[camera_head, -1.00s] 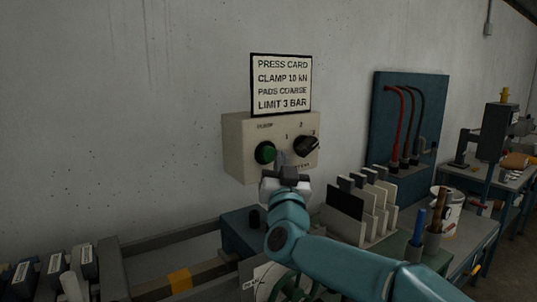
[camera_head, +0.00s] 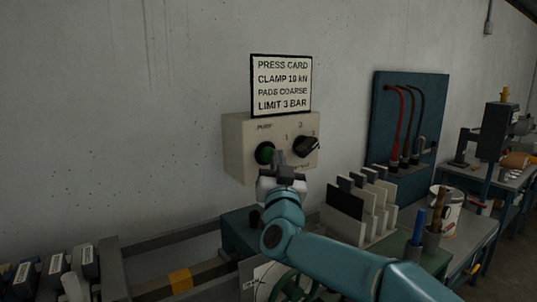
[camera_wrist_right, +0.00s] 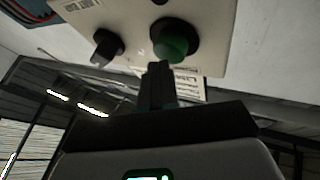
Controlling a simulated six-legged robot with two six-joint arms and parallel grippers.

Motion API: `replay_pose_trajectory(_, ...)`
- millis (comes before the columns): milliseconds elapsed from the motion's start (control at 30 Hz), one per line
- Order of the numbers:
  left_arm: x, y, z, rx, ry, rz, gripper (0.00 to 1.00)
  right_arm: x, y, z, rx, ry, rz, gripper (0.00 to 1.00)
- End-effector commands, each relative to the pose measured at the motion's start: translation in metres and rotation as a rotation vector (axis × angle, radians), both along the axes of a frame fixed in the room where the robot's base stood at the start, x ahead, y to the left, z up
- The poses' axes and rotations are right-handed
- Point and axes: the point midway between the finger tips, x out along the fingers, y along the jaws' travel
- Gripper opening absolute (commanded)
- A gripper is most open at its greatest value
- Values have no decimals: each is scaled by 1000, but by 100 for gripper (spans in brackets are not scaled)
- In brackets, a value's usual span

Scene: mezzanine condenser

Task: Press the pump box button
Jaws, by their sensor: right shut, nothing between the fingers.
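The pump box (camera_head: 240,150) is a cream box on the wall, with a green round button (camera_head: 264,152) at its left and a black rotary knob (camera_head: 306,146) at its right. My right gripper (camera_head: 279,158) is shut and empty, its tips just right of the green button in the head view. In the right wrist view the shut fingers (camera_wrist_right: 157,75) point at the box, close to the lower edge of the green button (camera_wrist_right: 174,42); I cannot tell whether they touch it. The black knob (camera_wrist_right: 106,46) is to the left there. My left gripper is not in view.
A card with press limits (camera_head: 282,84) is on the wall above the box. Below and right stands a rack of upright plates (camera_head: 372,213). A green handwheel (camera_head: 291,286) is under my right arm. A blue panel with red and black hoses (camera_head: 409,122) is at right.

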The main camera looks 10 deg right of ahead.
Motion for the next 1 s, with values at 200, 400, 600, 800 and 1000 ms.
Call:
replay_pose_trajectory(200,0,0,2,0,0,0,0,3,1,0,0,0,0,0)
replay_pose_trajectory(400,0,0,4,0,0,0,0,5,2,0,0,0,0,0)
replay_pose_trajectory(600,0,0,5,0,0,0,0,7,2,0,0,0,0,0)
replay_pose_trajectory(800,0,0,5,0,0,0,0,8,3,0,0,0,0,0)
replay_pose_trajectory(1000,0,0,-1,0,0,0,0,4,1,-2,1,-1,0,0)
